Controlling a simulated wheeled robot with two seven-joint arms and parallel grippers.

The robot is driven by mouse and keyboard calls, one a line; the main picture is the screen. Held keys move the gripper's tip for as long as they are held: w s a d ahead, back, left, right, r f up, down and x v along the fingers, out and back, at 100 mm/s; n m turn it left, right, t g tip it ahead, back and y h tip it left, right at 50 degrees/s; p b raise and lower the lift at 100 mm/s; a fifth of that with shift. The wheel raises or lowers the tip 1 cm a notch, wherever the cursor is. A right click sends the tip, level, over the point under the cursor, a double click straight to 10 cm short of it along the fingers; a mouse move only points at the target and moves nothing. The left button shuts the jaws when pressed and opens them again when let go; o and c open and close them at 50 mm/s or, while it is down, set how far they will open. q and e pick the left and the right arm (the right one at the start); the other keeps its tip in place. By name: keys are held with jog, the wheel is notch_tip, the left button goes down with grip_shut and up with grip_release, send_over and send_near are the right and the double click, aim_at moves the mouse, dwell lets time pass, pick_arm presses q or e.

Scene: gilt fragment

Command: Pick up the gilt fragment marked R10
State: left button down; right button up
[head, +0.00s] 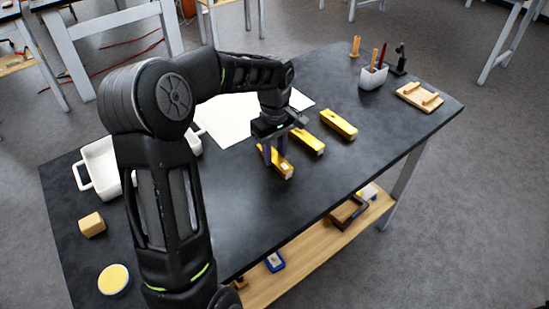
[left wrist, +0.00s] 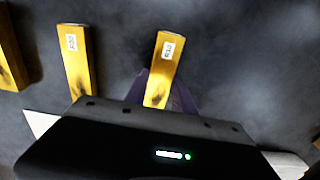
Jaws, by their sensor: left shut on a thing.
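Three gilt bars lie on the dark table. My left gripper (head: 274,158) is shut on the nearest gilt bar (head: 287,171), its fingers on either side of it. In the left wrist view this held bar (left wrist: 165,62) carries a small white label, too small to read with certainty. The middle gilt bar (head: 309,141) lies just beside it; its label shows in the left wrist view (left wrist: 76,62). The far gilt bar (head: 339,124) shows only partly at the left wrist view's left edge (left wrist: 12,55). I cannot tell whether the held bar touches the table.
A white sheet (head: 230,125) lies behind my arm. A white handled tray (head: 101,167), a tan block (head: 91,224) and a yellow-topped round dish (head: 114,279) are at left. The table's front right is clear.

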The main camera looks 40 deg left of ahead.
aim_at(275, 156)
pick_arm(q)
jog(key=shift+r, duration=0.15)
notch_tip(275, 156, up, 10)
jog(key=shift+b, duration=0.35)
dwell(0.6)
